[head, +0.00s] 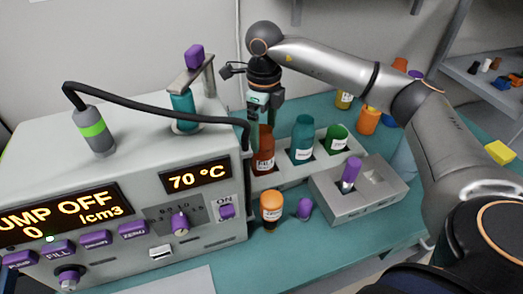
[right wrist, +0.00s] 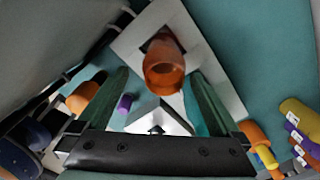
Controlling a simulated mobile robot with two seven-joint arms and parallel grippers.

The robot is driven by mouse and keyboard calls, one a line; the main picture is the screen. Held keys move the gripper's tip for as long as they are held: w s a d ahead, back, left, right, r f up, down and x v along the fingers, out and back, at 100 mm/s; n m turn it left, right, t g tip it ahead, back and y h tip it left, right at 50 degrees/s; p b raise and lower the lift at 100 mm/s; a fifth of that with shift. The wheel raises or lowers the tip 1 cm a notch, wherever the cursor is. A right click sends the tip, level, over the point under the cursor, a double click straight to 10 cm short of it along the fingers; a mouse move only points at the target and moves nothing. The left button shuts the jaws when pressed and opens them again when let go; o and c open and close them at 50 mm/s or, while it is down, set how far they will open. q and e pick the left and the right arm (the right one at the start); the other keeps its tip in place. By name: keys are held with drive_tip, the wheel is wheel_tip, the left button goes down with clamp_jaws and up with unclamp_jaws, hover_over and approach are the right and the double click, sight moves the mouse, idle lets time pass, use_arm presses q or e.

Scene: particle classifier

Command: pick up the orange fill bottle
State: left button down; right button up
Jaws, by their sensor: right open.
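The orange fill bottle (head: 264,158), red-orange with a FILL label, stands upright in a light rack (head: 291,177) beside the machine. In the right wrist view the bottle (right wrist: 164,72) is seen from above, its open mouth toward the camera, in a square slot. My right gripper (head: 263,118) is open and points down right above the bottle. In the right wrist view its two green fingers lie to either side of the bottle, with gaps visible. Whether the fingertips reach down beside the neck is hard to tell. My left gripper is not in view.
A teal bottle (head: 302,140) and a green bottle (head: 337,137) share the rack. A grey box (head: 335,200) holds a purple-topped item. An orange jar (head: 271,207) and a purple cap (head: 305,209) stand in front. The machine (head: 120,175) is close on the left.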

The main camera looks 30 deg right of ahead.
sight(263, 149)
drive_tip(key=f, duration=0.7)
drive_tip(key=shift+w+d+f, duration=0.15)
drive_tip(key=shift+w+f, duration=0.1)
drive_tip(key=shift+w, duration=0.05)
drive_tip(key=shift+c, duration=0.2)
drive_tip(key=shift+r, duration=0.1)
clamp_jaws()
